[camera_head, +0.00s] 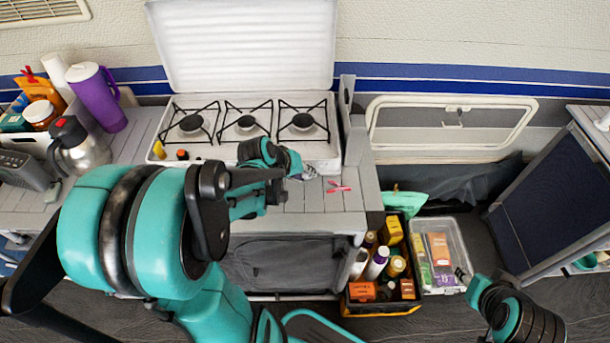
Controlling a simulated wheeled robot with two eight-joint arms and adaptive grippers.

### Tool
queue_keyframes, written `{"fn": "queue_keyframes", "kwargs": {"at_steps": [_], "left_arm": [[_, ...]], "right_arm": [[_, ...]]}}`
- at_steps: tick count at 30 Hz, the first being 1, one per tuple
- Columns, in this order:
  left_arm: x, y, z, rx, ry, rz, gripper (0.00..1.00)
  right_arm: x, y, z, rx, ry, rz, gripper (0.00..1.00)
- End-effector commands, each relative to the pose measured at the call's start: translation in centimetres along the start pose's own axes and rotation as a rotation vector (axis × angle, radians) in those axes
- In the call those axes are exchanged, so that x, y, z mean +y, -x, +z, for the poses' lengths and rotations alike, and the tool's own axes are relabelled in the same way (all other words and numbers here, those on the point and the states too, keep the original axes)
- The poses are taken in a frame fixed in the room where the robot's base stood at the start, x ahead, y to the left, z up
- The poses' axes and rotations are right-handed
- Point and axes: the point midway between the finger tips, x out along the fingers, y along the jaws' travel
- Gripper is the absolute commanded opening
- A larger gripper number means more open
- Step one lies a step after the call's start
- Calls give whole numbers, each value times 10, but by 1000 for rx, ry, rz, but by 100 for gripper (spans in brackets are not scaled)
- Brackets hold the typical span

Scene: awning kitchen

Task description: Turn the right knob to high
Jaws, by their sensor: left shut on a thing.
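The white stove (327,151) stands on the grey counter with its lid raised. It has three burners in a row under black grates. My left gripper (301,171) is at the front right edge of the stove, shut on the right knob. The gripper and wrist hide that knob, so its setting cannot be read. Small yellow and red-orange items show at the front left of the stove.
A kettle (82,150) and a purple tumbler (98,98) stand on the counter at the left. A small red item (339,187) lies right of my left gripper. A crate of bottles (380,308) and a clear bin (463,254) sit on the floor at the right.

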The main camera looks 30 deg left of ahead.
Motion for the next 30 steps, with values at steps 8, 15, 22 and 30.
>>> {"fn": "queue_keyframes", "kwargs": {"at_steps": [8, 15, 22, 30], "left_arm": [[-9, -3, -1, -3, 101, 221, 0], [-11, -3, -1, -11, 178, 410, 0], [-12, -4, 0, -17, 235, 548, 0], [-13, -4, 1, -21, 271, 635, 0]], "right_arm": [[0, -20, 14, 0, 0, 0, 40], [0, -24, 17, 0, 0, 0, 40], [0, -24, 17, 0, 0, 0, 40], [0, -24, 17, 0, 0, 0, 40]]}}
